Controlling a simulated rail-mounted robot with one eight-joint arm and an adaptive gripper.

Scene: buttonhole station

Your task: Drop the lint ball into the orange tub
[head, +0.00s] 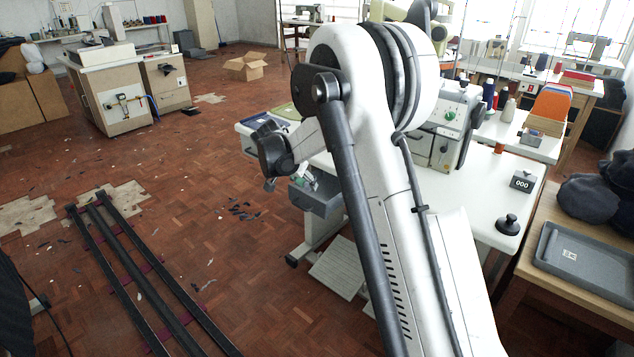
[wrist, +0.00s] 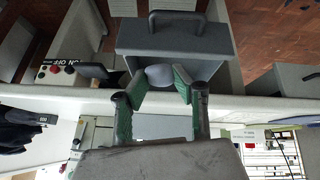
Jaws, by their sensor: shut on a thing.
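My gripper (wrist: 158,88) is shut on a rounded grey-blue lump, seemingly the lint ball (wrist: 160,76), between its green finger pads in the wrist view. In the head view my gripper (head: 303,181) is at the left end of the white sewing table, just above or in front of a grey drawer or bin (head: 318,198). The ball cannot be made out there. That grey bin, with a dark handle, shows close behind the ball in the wrist view (wrist: 135,38). An orange object (head: 552,103) stands on the far right table; I cannot tell whether it is the tub.
The white sewing table (head: 481,190) carries a machine (head: 446,125), a counter box (head: 522,181) and a black knob (head: 508,224). A grey tray (head: 585,262) lies on the wooden table at right. Dark rails (head: 140,290) run along the floor at left.

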